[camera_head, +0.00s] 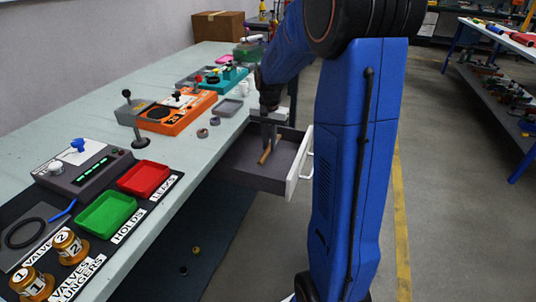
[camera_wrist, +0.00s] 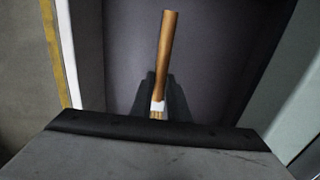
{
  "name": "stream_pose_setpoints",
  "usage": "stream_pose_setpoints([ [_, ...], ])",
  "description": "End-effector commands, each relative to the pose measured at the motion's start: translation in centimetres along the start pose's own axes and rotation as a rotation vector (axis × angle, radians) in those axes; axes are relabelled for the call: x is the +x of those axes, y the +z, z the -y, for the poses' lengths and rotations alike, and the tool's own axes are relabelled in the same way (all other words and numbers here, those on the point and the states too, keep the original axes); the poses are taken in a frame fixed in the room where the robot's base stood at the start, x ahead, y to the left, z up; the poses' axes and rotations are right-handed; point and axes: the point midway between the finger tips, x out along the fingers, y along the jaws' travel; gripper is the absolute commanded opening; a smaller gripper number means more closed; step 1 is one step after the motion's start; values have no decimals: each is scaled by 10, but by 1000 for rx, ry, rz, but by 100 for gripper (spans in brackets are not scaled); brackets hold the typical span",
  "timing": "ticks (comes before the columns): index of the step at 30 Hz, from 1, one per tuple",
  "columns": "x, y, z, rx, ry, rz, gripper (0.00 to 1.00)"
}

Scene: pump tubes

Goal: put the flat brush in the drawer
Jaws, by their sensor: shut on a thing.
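The flat brush (camera_wrist: 165,60) has a wooden handle and a pale ferrule, seen in the wrist view. My gripper (camera_wrist: 158,100) is shut on it near the ferrule, with the handle sticking out away from the jaws. In the head view the brush (camera_head: 265,156) shows as a small tan stick below my gripper (camera_head: 269,146). The open drawer (camera_head: 257,180) has a dark grey inside and a white front. The brush is over the drawer's inside; I cannot tell whether it touches the floor of the drawer (camera_wrist: 225,50).
The workbench (camera_head: 170,175) runs along the left with a green tray (camera_head: 106,213), a red tray (camera_head: 144,178), an orange device (camera_head: 176,112) and small rings near its edge. The drawer's white front and handle (camera_head: 307,165) stick out into the aisle. My blue arm hides part of the floor.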

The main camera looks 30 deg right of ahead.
Motion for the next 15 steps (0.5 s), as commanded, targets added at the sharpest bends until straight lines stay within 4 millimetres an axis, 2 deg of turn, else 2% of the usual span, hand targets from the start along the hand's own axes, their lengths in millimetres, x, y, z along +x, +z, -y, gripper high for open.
stream_pose_setpoints([
  [8, 20, 0, 0, 0, 0, 0, 0],
  [15, 47, 0, 0, 0, 0, 0, 0],
])
